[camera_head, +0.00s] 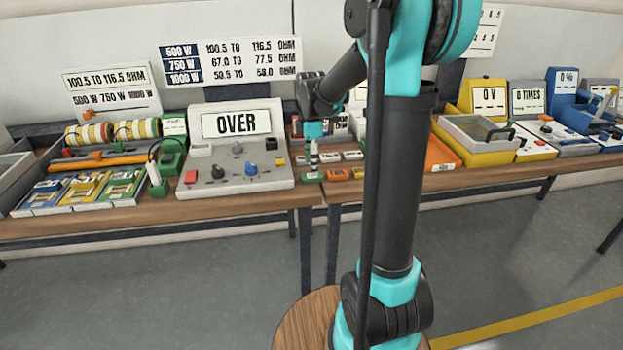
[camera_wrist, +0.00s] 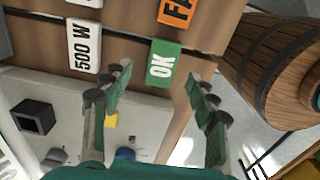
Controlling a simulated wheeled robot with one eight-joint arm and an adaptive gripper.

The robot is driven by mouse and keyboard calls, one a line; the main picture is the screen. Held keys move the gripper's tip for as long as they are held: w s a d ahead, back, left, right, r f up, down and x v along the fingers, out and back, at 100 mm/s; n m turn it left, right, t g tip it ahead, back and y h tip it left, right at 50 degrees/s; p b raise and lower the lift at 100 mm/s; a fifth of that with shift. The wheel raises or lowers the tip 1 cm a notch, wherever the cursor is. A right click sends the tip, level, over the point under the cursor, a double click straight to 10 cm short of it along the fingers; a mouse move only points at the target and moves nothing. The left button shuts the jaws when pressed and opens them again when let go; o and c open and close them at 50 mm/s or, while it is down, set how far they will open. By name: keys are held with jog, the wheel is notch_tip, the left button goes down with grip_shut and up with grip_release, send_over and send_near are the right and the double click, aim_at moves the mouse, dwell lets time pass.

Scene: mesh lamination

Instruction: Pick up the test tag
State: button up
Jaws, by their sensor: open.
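Small label tags lie on the wooden bench. A green tag reading "OK" (camera_wrist: 163,63) lies between and just beyond my fingertips in the wrist view; in the head view the green tag (camera_head: 311,177) is at the bench's front edge. An orange tag starting "FA" (camera_wrist: 180,12) lies beside it, cut off by the frame; an orange tag (camera_head: 338,174) shows in the head view. A white "500 W" tag (camera_wrist: 84,46) lies to the left. None is marked as the test tag. My gripper (camera_wrist: 160,88) is open and empty above the green tag; in the head view my gripper (camera_head: 313,152) points down.
A grey console with dials and an "OVER" display (camera_head: 237,123) stands left of my gripper. More white tags (camera_head: 330,157) lie behind the coloured ones. A yellow tray (camera_head: 478,138) is to the right. A wooden stool (camera_wrist: 275,60) shows close by in the wrist view.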

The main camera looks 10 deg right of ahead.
jog(key=shift+s+f, duration=0.15)
jog(key=shift+f, duration=1.65)
jog(key=shift+c, duration=0.5)
jog(key=c, duration=1.1)
jog(key=shift+r, duration=0.1)
